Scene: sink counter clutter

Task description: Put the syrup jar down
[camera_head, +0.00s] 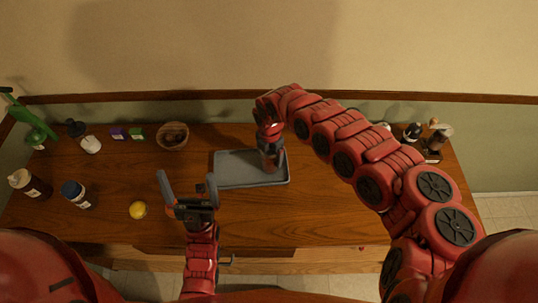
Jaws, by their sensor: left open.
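A small dark reddish-brown jar, which looks like the syrup jar (269,163), is at the right part of the grey tray (232,184). My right gripper (269,150) points down from above, with its fingers at the jar. The arm and fingers hide much of the jar, and I cannot tell whether the fingers grip it or whether it touches the tray floor. My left gripper (188,184) is open and empty, in front of the tray's left side, with its fingers spread apart.
A lemon (138,210), a blue-capped jar (76,193) and a brown bottle (28,182) stand at the left. Several small items line the back left; a few stand at the back right. The wooden counter (310,215) right of the tray is clear.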

